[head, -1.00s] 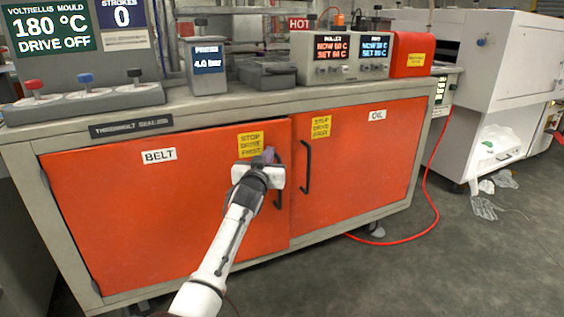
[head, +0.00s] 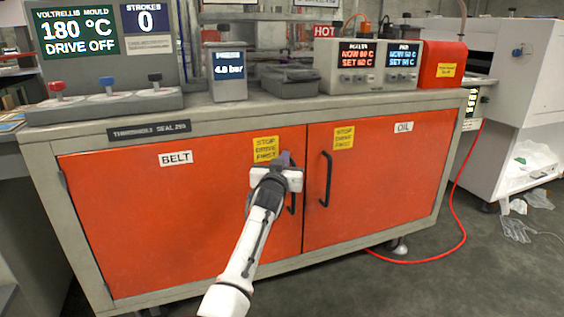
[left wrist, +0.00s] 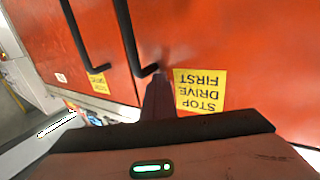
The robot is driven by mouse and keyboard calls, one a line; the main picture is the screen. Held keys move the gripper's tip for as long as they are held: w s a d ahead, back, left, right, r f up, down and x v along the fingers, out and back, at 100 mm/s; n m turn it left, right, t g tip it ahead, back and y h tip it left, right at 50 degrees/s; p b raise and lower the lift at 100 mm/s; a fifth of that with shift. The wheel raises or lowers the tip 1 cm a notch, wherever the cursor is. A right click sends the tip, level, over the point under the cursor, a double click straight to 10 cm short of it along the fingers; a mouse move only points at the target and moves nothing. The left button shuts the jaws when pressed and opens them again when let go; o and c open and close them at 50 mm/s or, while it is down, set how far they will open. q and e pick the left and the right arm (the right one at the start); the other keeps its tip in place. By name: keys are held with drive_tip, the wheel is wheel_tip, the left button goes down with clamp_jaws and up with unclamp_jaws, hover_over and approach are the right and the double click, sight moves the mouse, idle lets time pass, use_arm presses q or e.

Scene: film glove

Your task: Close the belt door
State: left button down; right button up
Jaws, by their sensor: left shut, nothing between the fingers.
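The orange belt door (head: 150,225) is the left door of the cabinet, with a BELT label and a yellow STOP DRIVE FIRST sticker (head: 265,149). It looks flush or nearly flush with the oil door (head: 375,190); a small gap cannot be ruled out. My left gripper (head: 287,159) is shut and empty at the belt door's upper right, beside the black handle (head: 292,196). The gripper partly hides this handle. In the left wrist view the shut fingers (left wrist: 158,90) are at or very near the door face, between the handle (left wrist: 132,40) and the sticker.
The grey cabinet top (head: 200,112) carries a control panel, a press display (head: 229,72), a grey tray and heater controllers (head: 375,60). A red cable (head: 463,225) runs on the floor at right.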

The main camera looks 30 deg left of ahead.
use_arm(q)
drive_tip(key=p+v, duration=0.4)
drive_tip(key=v, duration=0.6)
use_arm(e)
drive_tip(key=d, duration=0.1)
drive_tip(key=d+f+h, duration=0.1)
drive_tip(key=shift+s+d+f+g+h, duration=0.2)
drive_tip(key=shift+d+f+g+h, duration=0.1)
